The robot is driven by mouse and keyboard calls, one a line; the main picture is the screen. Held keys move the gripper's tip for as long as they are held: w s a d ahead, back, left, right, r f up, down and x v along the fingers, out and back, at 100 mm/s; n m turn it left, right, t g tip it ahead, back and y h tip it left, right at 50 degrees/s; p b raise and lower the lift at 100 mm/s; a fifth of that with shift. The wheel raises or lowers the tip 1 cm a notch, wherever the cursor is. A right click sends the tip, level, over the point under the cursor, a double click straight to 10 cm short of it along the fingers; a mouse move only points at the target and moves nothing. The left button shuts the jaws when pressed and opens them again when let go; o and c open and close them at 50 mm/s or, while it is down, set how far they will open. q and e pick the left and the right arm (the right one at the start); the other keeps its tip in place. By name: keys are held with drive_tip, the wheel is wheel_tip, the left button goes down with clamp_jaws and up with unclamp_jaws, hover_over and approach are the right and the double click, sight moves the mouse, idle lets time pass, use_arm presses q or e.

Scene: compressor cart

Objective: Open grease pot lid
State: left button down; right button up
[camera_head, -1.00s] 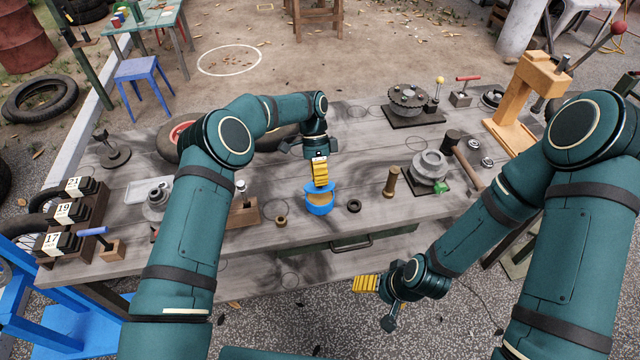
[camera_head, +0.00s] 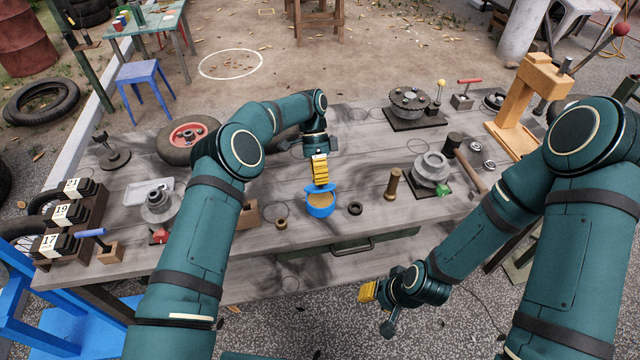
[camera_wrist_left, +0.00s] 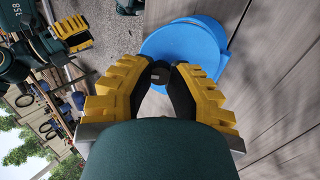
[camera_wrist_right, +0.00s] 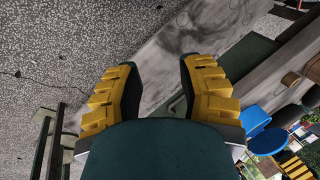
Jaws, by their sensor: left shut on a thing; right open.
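The blue grease pot (camera_head: 320,209) stands near the front edge of the bench, its tan contents showing from above. Its blue lid (camera_wrist_left: 183,42) is raised and tilted at the back of the pot; it also shows in the right wrist view (camera_wrist_right: 255,119). My left gripper (camera_head: 321,184) comes down from behind the pot. In the left wrist view its fingers are shut on a small dark knob (camera_wrist_left: 160,74) on the lid. The fingers partly hide the lid in the head view. My right gripper (camera_head: 367,291) is open and empty in front of the bench, low and apart from the pot.
A drawer handle (camera_head: 352,248) juts from the bench front.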

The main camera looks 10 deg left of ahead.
drive_tip(key=shift+w+a+m, duration=0.3)
drive_tip(key=shift+a+m, duration=0.05)
drive_tip(key=shift+m, duration=0.05)
clamp_jaws()
drive_tip(key=m+t, duration=1.1)
drive_tip(key=m, duration=1.8)
approach(320, 209)
wheel_tip(320, 209, up, 3)
drive_tip(key=shift+m, duration=0.3)
drive_tip(key=x, duration=1)
drive_tip(key=shift+w, duration=0.1)
